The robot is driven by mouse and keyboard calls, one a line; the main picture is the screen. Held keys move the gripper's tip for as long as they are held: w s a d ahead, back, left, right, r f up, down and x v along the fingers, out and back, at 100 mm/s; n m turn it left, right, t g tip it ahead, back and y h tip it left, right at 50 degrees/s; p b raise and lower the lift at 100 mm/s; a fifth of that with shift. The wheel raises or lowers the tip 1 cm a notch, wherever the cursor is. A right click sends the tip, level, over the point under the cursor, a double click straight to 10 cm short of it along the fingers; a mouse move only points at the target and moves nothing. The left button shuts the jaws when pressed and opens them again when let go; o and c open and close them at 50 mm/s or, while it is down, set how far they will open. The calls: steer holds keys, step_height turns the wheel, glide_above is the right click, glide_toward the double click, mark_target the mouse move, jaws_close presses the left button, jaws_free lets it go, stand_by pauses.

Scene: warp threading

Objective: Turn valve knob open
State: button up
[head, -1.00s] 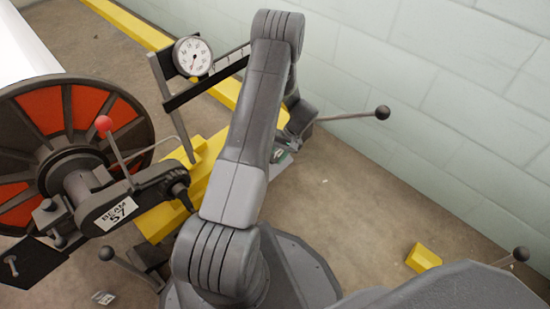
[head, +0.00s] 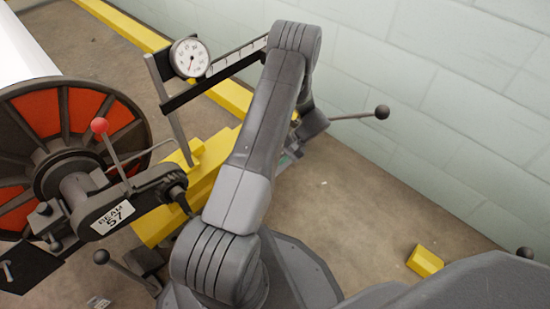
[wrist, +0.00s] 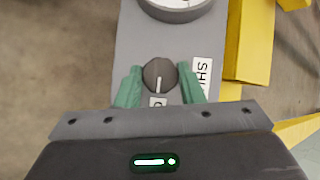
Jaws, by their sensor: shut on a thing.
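The valve knob (wrist: 160,75) is a small dark round knob on a grey panel (wrist: 129,45) in the wrist view. Its white pointer line points down the picture, toward a partly hidden label (wrist: 158,102) that shows an "O"-like letter. A second label (wrist: 202,75), reading "SH" before it is covered, sits to its right. My gripper (wrist: 161,77) has its green fingers on either side of the knob and is shut on it. In the head view my own arm hides the knob and my fingers.
A dial (wrist: 175,6) sits above the knob, and yellow framework (wrist: 250,45) stands to the right. In the head view are a gauge (head: 189,58), a red-segmented beam wheel (head: 85,110), a black-balled lever (head: 382,112) and a pale block wall (head: 440,70). Floor at right is mostly clear.

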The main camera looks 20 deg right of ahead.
steer(key=o, duration=1)
steer(key=shift+r, duration=0.1)
steer(key=p+v, duration=0.4)
steer(key=v, duration=0.9)
steer(key=shift+s+d+r, duration=0.1)
steer(key=shift+d+r, duration=0.1)
steer(key=shift+d, duration=0.05)
steer(key=shift+a+f, duration=0.1)
steer(key=b+x, duration=0.4)
steer(key=x, duration=0.9)
steer(key=shift+a+f, duration=0.2)
steer(key=shift+f, duration=0.05)
